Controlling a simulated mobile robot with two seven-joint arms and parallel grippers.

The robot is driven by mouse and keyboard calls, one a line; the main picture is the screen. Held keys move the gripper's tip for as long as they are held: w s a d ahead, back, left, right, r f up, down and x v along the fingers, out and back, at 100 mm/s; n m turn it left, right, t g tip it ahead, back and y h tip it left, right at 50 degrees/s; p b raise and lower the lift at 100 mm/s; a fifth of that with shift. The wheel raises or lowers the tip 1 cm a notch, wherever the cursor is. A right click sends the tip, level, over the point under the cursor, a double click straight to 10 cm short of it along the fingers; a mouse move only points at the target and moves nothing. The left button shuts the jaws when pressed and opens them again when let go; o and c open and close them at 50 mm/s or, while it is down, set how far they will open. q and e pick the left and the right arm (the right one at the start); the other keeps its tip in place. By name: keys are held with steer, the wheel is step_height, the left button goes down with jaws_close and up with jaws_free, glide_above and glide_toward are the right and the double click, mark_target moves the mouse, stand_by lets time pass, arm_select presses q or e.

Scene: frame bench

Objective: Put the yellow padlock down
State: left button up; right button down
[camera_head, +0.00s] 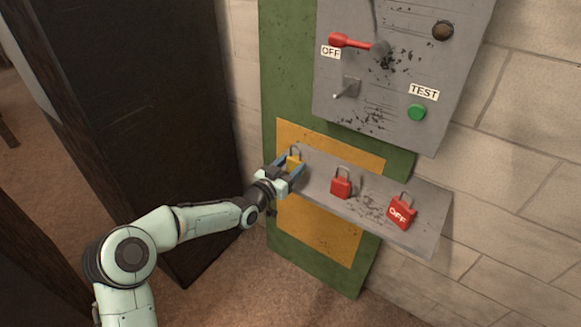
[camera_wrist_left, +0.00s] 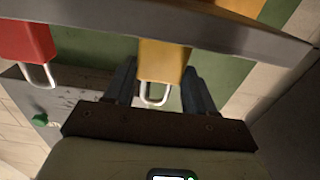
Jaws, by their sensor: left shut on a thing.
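The yellow padlock (camera_head: 294,161) is at the left end of the grey shelf (camera_head: 319,186), with its shackle up. My left gripper (camera_head: 291,172) is shut on it, coming in from the left. In the left wrist view the yellow padlock (camera_wrist_left: 162,62) sits between the two dark fingers (camera_wrist_left: 160,88), its shackle pointing toward the gripper's base. I cannot tell whether its base touches the shelf. My right gripper is not in view.
Above is a grey panel (camera_head: 400,75) with a red lever (camera_head: 350,41), a toggle (camera_head: 347,88) and a green TEST button (camera_head: 417,113). A dark cabinet (camera_head: 140,110) stands at left.

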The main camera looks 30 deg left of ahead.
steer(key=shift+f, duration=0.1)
arm_select(q)
steer(key=o, duration=1.2)
steer(key=shift+f, duration=0.1)
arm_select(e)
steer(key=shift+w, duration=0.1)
arm_select(q)
steer(key=shift+r, duration=0.2)
steer(key=shift+s, duration=0.4)
steer(key=s+p, duration=0.1)
steer(key=s, duration=0.6)
steer(key=s+p, duration=0.1)
steer(key=s, duration=0.3)
steer(key=shift+s+a+p, duration=0.1)
steer(key=shift+a+p, duration=0.2)
steer(key=shift+a, duration=0.1)
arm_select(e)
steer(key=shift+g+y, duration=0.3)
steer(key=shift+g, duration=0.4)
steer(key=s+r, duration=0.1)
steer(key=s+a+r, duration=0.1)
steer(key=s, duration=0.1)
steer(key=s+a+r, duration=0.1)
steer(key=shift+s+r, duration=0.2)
